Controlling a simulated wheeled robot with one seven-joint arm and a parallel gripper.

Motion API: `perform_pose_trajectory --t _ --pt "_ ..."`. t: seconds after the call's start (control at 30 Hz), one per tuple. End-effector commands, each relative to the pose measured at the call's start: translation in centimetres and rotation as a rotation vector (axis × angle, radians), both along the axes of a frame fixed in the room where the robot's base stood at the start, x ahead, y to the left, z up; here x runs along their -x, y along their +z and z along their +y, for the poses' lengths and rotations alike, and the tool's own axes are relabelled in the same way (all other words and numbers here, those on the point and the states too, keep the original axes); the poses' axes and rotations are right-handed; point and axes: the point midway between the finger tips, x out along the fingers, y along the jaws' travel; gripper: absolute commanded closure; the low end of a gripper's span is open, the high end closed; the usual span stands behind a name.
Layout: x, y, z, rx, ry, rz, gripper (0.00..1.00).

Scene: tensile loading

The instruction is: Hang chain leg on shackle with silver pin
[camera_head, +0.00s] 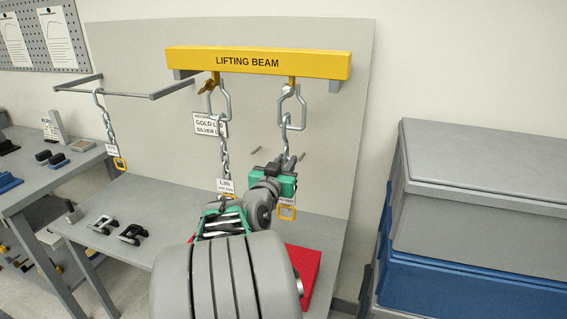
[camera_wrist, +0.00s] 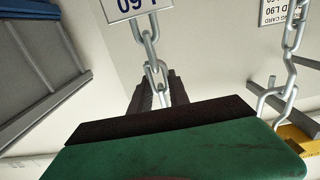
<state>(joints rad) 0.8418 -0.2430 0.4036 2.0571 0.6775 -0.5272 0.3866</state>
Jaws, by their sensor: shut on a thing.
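My gripper (camera_head: 283,172) is shut on the right-hand chain leg (camera_head: 285,132), below its long top link (camera_head: 291,106). That top link is at the right shackle (camera_head: 291,83) under the yellow lifting beam (camera_head: 260,62); I cannot tell whether it is seated there, nor the pin's colour. The leg's white tag and yellow end link (camera_head: 287,213) hang below my gripper. In the wrist view the chain (camera_wrist: 155,70) runs behind a green finger with a dark pad (camera_wrist: 165,125); an upside-down tag (camera_wrist: 128,8) is cut off. A second chain leg tagged L90 (camera_head: 226,186) hangs at the left shackle (camera_head: 207,87).
A card (camera_head: 208,125) naming gold and silver is on the grey board behind the left chain. Another chain (camera_head: 108,122) hangs on a rail at left. Grey and blue crates (camera_head: 465,235) stand at right.

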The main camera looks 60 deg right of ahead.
Motion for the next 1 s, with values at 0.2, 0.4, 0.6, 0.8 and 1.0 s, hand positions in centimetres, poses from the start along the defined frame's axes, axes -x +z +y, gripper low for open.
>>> perform_pose_trajectory --t 0.2,0.4,0.6,0.8,1.0 --pt "-0.3 0.6 -1.8 0.007 -0.001 -0.003 1.0" --pt "-0.5 0.6 -3.4 0.007 0.0 -0.003 1.0" --pt "-0.7 -0.2 -4.7 0.008 0.001 -0.003 1.0" --pt "-0.7 -1.5 -4.6 0.008 0.001 -0.004 1.0" --pt "-0.7 -2.6 -4.6 0.008 0.001 -0.004 1.0"
